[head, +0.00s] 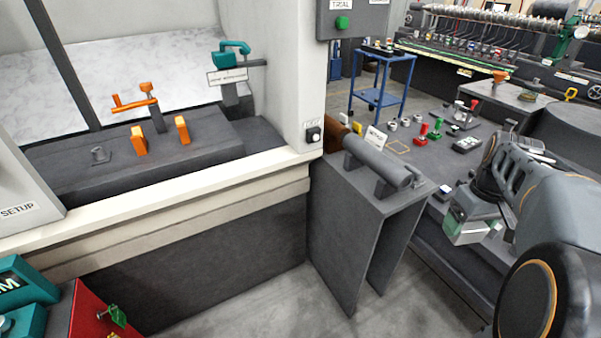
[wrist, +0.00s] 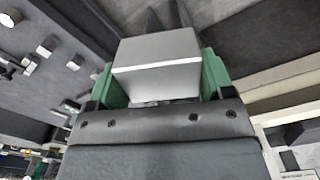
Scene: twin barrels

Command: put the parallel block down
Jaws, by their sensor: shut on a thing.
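The parallel block (wrist: 158,62) is a plain grey metal block with a bright front edge. In the wrist view it sits between the two green fingers of my gripper (wrist: 160,80), which is shut on it. In the head view my gripper (head: 466,228) hangs at the right, beside the grey stand and in front of the long dark bench. The block is hard to make out there because the fingers cover much of it. I cannot tell the height of the block above any surface.
A grey stand (head: 345,225) carries a grey cylinder (head: 378,162) on cradles. The bench (head: 425,160) behind holds red and green handled tools and small blocks. A machine bed (head: 130,150) with orange clamps is at left. Open floor (head: 300,300) lies in front.

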